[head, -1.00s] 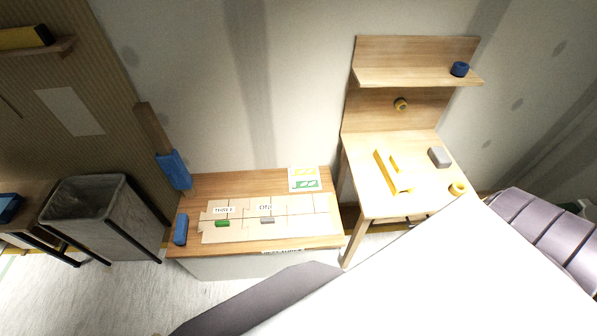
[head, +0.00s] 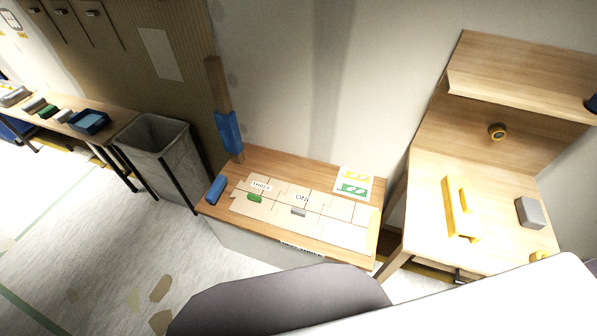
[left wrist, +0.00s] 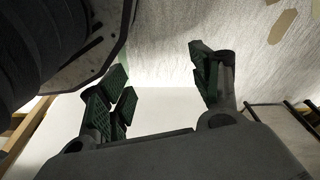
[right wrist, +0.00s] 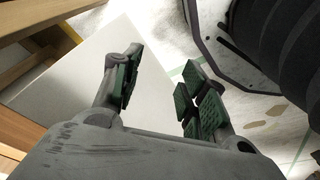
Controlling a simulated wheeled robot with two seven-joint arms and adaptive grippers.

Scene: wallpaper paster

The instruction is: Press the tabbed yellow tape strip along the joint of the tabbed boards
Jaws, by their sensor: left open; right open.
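The tabbed boards (head: 335,228) lie flat on a low wooden table, pale, with joint lines and small word labels on them. A green block (head: 254,198) and a grey block (head: 298,211) sit on the boards. A yellow strip (head: 459,208) with tabs lies on the higher wooden bench at the right; I take it for the tape strip. My left gripper (left wrist: 165,90) is open and empty in the left wrist view. My right gripper (right wrist: 160,85) is open and empty in the right wrist view. Neither gripper shows in the head view.
A card with yellow and green marks (head: 353,184) lies at the low table's back. A blue block (head: 216,189) is at its left end. A grey block (head: 529,213) sits on the bench (head: 500,178). A bin (head: 158,150) stands left. My white body fills the lower right.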

